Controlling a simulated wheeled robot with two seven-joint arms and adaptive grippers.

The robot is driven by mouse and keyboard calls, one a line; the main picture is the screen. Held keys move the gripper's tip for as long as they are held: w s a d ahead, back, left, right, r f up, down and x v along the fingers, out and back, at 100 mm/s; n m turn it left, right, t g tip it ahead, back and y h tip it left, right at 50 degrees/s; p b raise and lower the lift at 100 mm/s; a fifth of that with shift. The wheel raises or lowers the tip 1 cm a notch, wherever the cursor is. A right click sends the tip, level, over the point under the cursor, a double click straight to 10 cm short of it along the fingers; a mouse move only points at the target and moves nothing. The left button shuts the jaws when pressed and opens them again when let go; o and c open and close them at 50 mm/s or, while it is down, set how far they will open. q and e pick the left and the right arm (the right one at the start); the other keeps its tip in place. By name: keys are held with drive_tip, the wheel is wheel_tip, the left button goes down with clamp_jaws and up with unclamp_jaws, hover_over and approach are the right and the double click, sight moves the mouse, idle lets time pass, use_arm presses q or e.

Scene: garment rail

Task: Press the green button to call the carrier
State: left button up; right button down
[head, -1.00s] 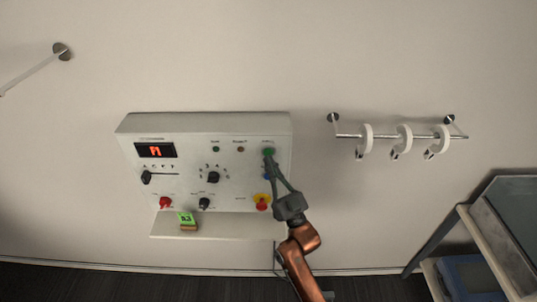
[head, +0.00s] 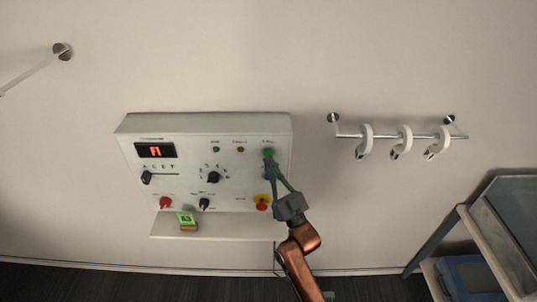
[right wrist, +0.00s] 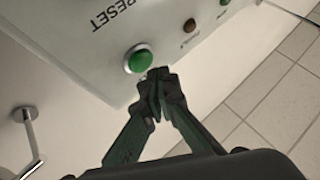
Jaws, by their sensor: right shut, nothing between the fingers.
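The green button (head: 268,152) sits at the upper right of the white control panel (head: 225,133) on the wall. In the right wrist view the green button (right wrist: 139,60) is a domed cap in a pale ring, beside the lettering RESET. My right gripper (head: 268,160) is shut and empty, its fingertips just below the button in the head view. In the right wrist view its fingertips (right wrist: 157,75) are close beside the button; I cannot tell whether they touch it. My left gripper is not in view.
The panel also carries a red-lit display (head: 155,150), black knobs, a red button (head: 165,202) and a red-and-yellow stop button (head: 262,202). A green-labelled block (head: 187,220) rests on the ledge below. A rail (head: 385,136) with white rings is on the right, above a shelf rack (head: 480,235).

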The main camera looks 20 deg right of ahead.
drive_tip(key=shift+w+d, duration=0.1)
drive_tip(key=shift+w, duration=0.35)
